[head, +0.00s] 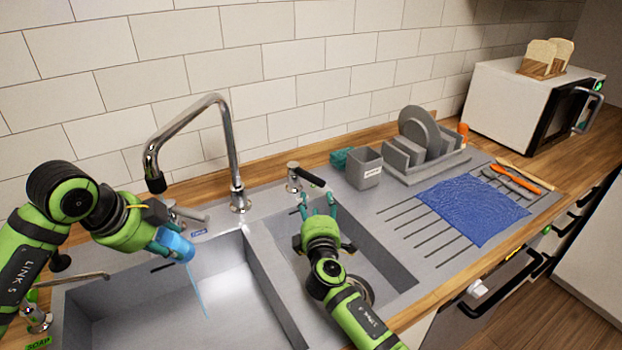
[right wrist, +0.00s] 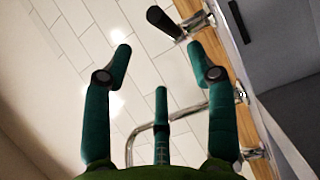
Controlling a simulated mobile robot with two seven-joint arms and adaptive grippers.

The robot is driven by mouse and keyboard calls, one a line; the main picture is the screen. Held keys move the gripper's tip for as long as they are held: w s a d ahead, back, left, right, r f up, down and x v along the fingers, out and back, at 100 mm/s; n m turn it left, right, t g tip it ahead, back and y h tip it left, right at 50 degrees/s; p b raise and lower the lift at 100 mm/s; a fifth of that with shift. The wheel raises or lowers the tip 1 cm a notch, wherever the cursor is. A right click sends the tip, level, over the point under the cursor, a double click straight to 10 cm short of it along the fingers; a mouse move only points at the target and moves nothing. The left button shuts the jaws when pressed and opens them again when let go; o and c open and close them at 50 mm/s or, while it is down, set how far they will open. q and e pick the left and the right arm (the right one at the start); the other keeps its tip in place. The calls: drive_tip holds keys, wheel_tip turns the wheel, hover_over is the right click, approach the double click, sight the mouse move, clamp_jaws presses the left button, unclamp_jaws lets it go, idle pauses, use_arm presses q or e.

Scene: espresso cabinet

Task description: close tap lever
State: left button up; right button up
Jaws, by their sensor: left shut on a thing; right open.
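The right tap lever (head: 306,176), a chrome base with a black handle, stands behind the small basin. It also shows in the right wrist view (right wrist: 165,24), beyond the fingertips. My right gripper (head: 317,204) is open and empty, just in front of and below this lever, with a gap between them. It also shows in the right wrist view (right wrist: 160,50). The other tap lever (head: 188,213) is left of the faucet, partly hidden by my left gripper. My left gripper (head: 165,246) is shut on a tilted blue cup (head: 178,242). A thin blue stream runs below the cup into the large basin.
The chrome faucet (head: 232,150) arches between the levers. A grey cup (head: 364,168), a dish rack (head: 428,160) and a blue cloth (head: 472,208) are to the right. A divider (head: 275,280) separates the two basins. A smaller spout stands at the far left.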

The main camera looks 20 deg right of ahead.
sight(313, 180)
drive_tip(key=shift+h, duration=0.3)
drive_tip(key=x, duration=0.9)
drive_tip(key=shift+w, duration=0.2)
drive_tip(key=shift+w+f, duration=0.2)
drive_tip(key=shift+w, duration=0.45)
drive_tip(key=shift+w+d, duration=0.35)
drive_tip(key=shift+w, duration=0.25)
